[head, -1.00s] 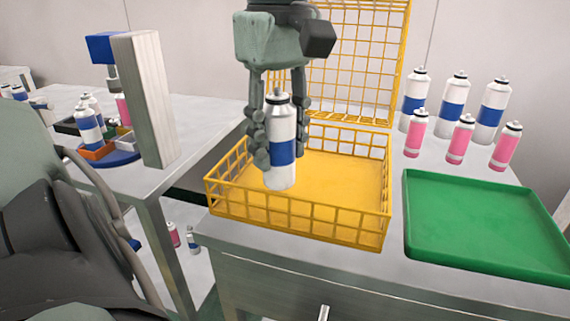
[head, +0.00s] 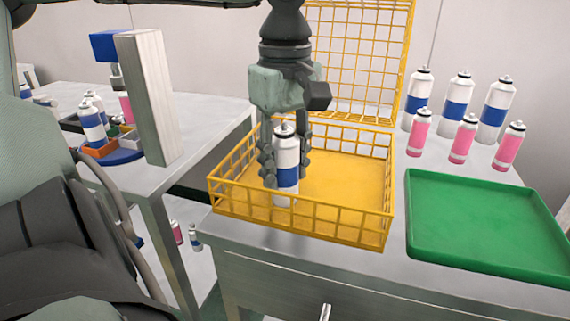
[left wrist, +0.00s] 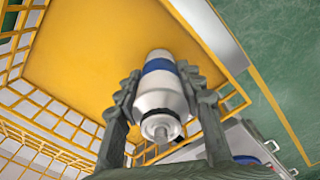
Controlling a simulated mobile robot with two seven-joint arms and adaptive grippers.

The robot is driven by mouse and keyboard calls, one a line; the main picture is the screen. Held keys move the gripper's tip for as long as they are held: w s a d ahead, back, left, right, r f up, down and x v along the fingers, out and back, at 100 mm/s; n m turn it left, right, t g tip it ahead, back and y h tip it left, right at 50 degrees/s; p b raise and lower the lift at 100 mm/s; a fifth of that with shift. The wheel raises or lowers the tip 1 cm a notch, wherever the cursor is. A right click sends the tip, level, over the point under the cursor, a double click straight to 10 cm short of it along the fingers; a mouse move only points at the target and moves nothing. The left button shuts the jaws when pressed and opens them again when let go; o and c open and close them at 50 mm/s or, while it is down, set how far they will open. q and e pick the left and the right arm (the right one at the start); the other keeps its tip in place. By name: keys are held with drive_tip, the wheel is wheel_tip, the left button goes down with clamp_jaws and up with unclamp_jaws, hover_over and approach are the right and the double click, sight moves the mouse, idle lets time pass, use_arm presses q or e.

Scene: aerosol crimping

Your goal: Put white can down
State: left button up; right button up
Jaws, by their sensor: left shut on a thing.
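My left gripper (head: 284,162) is shut on a white can with a blue band (head: 286,158). The can is upright inside the yellow wire basket (head: 350,222), in its left front part, behind the front mesh. In the left wrist view the can (left wrist: 160,92) sits between the two fingers of my gripper (left wrist: 160,100), above the yellow basket floor (left wrist: 95,50). I cannot tell whether the can's base touches the floor. No other can shows in the basket. My right gripper is not in view.
A green tray (head: 485,230) lies right of the basket. Several white-blue cans (head: 455,98) and pink cans (head: 463,140) stand behind it. The basket's raised mesh lid (head: 355,60) stands at the back. A grey post (head: 147,100) rises on the left table.

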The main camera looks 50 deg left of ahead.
use_arm(q)
drive_tip(key=o, duration=1.2)
drive_tip(key=shift+o, duration=0.2)
wheel_tip(320, 180, up, 11)
drive_tip(key=shift+p, duration=0.35)
drive_tip(key=shift+r, duration=0.6)
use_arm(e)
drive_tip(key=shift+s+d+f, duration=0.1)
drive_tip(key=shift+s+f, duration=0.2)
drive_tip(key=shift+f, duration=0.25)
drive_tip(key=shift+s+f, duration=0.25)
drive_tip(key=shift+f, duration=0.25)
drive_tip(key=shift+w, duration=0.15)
